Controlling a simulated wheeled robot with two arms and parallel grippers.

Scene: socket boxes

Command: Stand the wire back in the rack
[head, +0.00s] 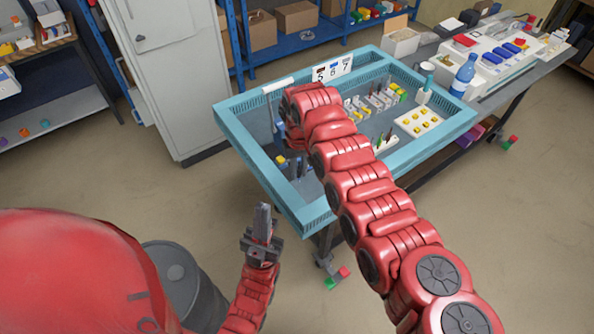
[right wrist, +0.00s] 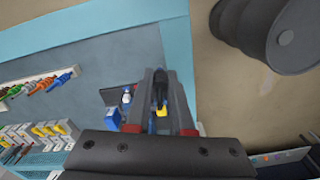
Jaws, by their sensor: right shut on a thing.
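The right wrist view shows my right gripper (right wrist: 160,84) shut on a small dark piece between its fingertips, apparently the wire (right wrist: 160,92). Most of the piece is hidden by the fingers and gripper body. Its tilt cannot be told.
The teal table rim (head: 252,165) surrounds a grey floor. A blue block (right wrist: 113,120) and a small bottle-like thing (right wrist: 127,95) lie left of the right gripper. Rows of white and yellow parts (right wrist: 40,132) stand lower left. A grey barrel (right wrist: 268,32) is outside the rim.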

